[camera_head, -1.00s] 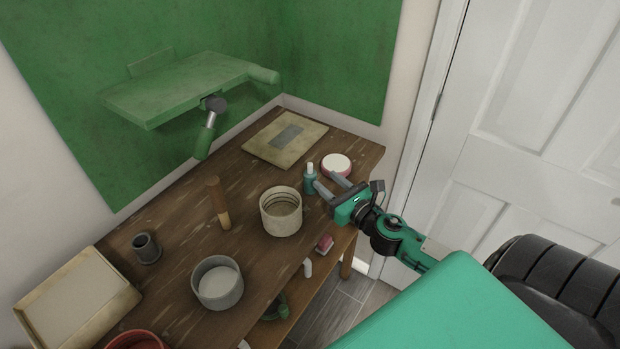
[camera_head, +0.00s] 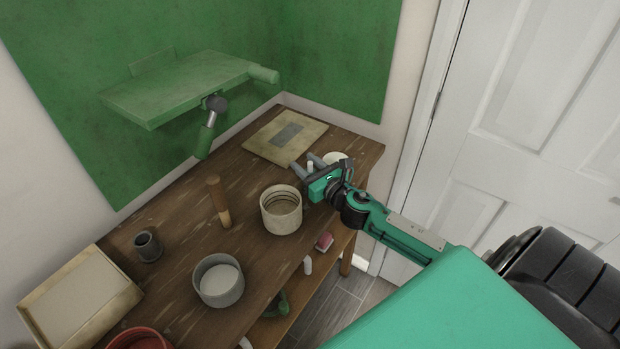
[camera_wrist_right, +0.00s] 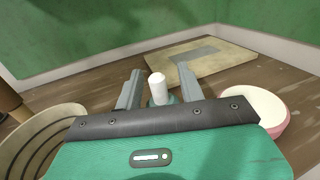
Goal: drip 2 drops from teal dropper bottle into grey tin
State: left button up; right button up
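The teal dropper bottle stands upright on the table; its white cap (camera_head: 310,167) shows in the head view, and the cap (camera_wrist_right: 157,88) with a little teal body below it shows in the right wrist view. My right gripper (camera_head: 304,163) is open, with one finger on each side of the bottle and a visible gap to the cap. Most of the bottle's body is hidden behind the gripper. The grey tin (camera_head: 218,291), open and round with a pale inside, stands at the table's front edge. My left gripper is out of view.
A cream ribbed pot (camera_head: 281,222) stands left of my right gripper. A pink-and-white round dish (camera_wrist_right: 268,108) is close on its right. A wooden-handled tool (camera_head: 219,203), dark cup (camera_head: 147,248), tray (camera_head: 80,300) and flat board (camera_head: 262,150) are also on the table.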

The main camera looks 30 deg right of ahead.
jog(key=shift+w, duration=0.1)
grip_shut()
jog(key=shift+r, duration=0.1)
dwell(0.3)
jog(key=shift+r, duration=0.6)
notch_tip(320, 180, up, 19)
jog(key=p, duration=0.1)
jog(key=shift+f, duration=0.15)
